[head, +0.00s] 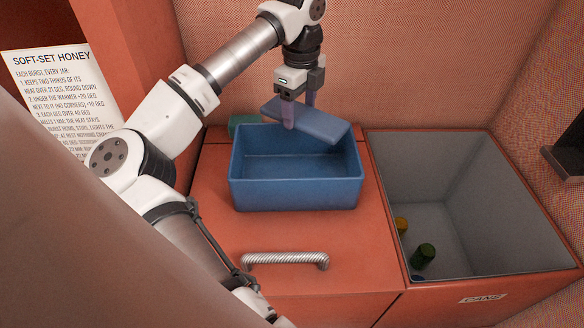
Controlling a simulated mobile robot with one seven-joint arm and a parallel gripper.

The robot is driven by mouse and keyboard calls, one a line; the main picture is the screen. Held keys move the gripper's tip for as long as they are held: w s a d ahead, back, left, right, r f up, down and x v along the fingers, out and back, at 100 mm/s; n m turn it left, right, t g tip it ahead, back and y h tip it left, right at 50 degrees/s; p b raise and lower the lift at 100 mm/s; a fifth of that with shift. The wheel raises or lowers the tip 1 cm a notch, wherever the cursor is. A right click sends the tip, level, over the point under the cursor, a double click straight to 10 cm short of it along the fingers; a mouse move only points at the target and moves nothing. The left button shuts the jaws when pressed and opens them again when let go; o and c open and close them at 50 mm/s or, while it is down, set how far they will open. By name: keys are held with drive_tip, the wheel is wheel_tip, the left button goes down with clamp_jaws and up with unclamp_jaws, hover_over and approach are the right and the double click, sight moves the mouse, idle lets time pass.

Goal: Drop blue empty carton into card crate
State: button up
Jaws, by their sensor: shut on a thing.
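A blue open-topped carton (296,194) sits upright on the orange cabinet top, and its visible inside is empty. My gripper (301,112) is above the carton's back edge, shut on a flat blue lid-like panel (327,126). The panel is tilted and turned relative to the carton, over its rear right part. I cannot tell whether it touches the rim. The card crate (485,299) is the grey-lined open bin on the right, with a small label on its front that is hard to read.
A teal object (241,122) stands behind the carton. A metal handle (285,260) is in front. A dark ledge (566,162) juts out at right. A notice (53,100) hangs left.

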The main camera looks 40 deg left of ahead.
wheel_tip(320, 180, down, 5)
drive_tip(key=shift+b, duration=1.2)
drive_tip(key=o, duration=1.1)
wheel_tip(320, 180, up, 14)
drive_tip(key=shift+b, duration=0.7)
drive_tip(key=shift+f, duration=0.1)
